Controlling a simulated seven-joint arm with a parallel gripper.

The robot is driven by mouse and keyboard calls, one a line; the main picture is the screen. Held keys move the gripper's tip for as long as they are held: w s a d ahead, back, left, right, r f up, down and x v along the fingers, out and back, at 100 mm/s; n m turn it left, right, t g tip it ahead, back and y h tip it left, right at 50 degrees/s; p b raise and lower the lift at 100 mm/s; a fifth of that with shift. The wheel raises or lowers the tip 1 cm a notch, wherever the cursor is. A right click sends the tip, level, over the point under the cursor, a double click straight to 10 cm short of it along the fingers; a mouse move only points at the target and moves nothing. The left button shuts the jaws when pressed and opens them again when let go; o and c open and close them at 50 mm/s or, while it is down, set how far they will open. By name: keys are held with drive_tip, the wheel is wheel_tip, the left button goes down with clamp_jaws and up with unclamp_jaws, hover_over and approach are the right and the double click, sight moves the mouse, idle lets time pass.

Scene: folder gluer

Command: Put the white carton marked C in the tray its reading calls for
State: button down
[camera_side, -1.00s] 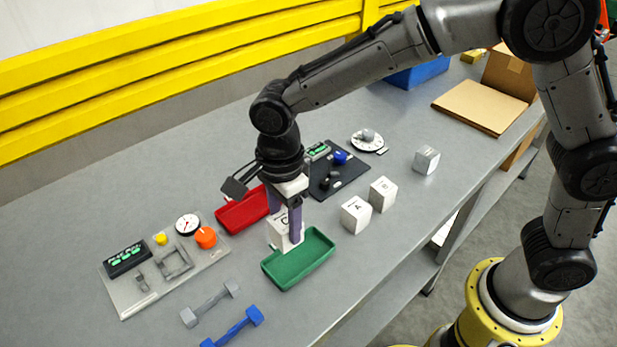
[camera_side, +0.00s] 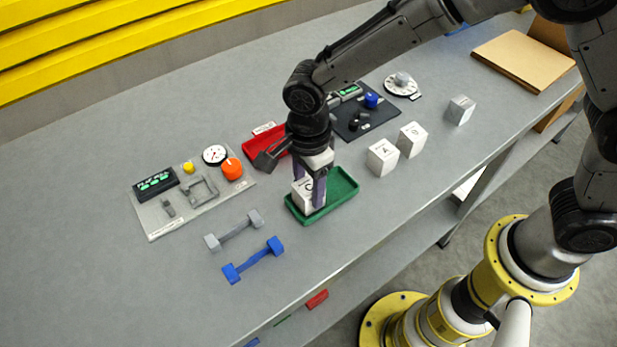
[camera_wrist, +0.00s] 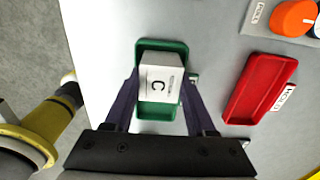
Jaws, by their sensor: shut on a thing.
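The white carton marked C (camera_side: 301,194) is between the fingers of my gripper (camera_side: 310,190), which is shut on it. In the side view it is over the left part of the green tray (camera_side: 346,197); I cannot tell whether it touches the tray floor. In the wrist view the carton (camera_wrist: 160,82) covers the middle of the green tray (camera_wrist: 153,112), with the letter C facing the camera. The red tray (camera_side: 262,146) lies behind my gripper, partly hidden by it. In the wrist view the red tray (camera_wrist: 256,92) is empty, with a label reading HOLD beside it.
White cartons A (camera_side: 382,157) and B (camera_side: 412,140) stand right of the green tray. A grey cube (camera_side: 460,110) is farther right. A panel with a display (camera_side: 155,184), gauge and orange knob lies left. Grey (camera_side: 233,230) and blue (camera_side: 253,261) bar-shaped pieces lie in front.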

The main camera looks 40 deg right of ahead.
drive_tip(key=shift+f, duration=0.2)
drive_tip(key=shift+c, duration=0.7)
unclamp_jaws()
drive_tip(key=shift+r, duration=5.05)
